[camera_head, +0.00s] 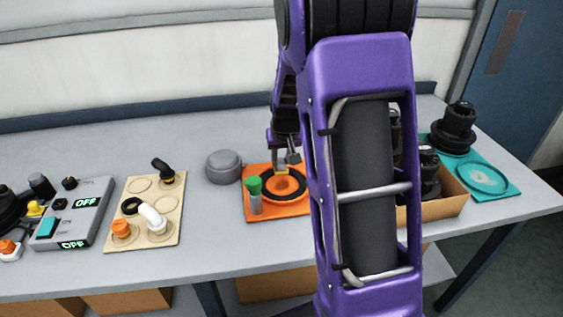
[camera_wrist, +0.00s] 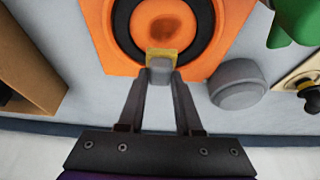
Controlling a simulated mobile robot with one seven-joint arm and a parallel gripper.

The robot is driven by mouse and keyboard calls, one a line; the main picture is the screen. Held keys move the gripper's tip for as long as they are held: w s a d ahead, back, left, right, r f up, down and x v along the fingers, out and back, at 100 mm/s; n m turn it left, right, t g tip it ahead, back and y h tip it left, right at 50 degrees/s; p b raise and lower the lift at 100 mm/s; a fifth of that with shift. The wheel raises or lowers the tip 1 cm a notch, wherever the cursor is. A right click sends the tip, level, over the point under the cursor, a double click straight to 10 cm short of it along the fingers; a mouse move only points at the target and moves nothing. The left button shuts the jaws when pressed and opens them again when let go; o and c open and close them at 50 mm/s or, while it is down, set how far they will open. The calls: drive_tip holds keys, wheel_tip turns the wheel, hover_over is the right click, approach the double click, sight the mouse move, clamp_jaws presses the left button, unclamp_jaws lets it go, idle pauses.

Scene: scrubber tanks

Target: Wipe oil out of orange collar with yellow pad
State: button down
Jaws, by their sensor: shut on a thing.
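The orange collar (camera_head: 288,185) lies on an orange plate (camera_head: 262,208) on the bench, with a black ring (camera_head: 302,192) around it. In the wrist view the collar (camera_wrist: 150,10) shows a darker brown stain at its middle (camera_wrist: 165,27). My gripper (camera_wrist: 161,74) is shut on a grey holder with a yellow pad (camera_wrist: 162,53) at its end. The pad is at the collar's edge nearest my gripper, over the black ring; I cannot tell if it touches. In the head view my gripper (camera_head: 282,165) is small, and my arm covers the plate's right part.
A grey round lidded pot (camera_head: 224,166) is behind left. A cardboard box (camera_head: 450,195) with black parts and a teal mat (camera_head: 505,190) are at right. A beige board (camera_head: 144,215) and switch box are left.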

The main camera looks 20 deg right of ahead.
drive_tip(key=shift+r+p, duration=1.25)
drive_tip(key=shift+r, duration=0.95)
drive_tip(key=shift+f+b, duration=0.25)
drive_tip(key=shift+b, duration=0.7)
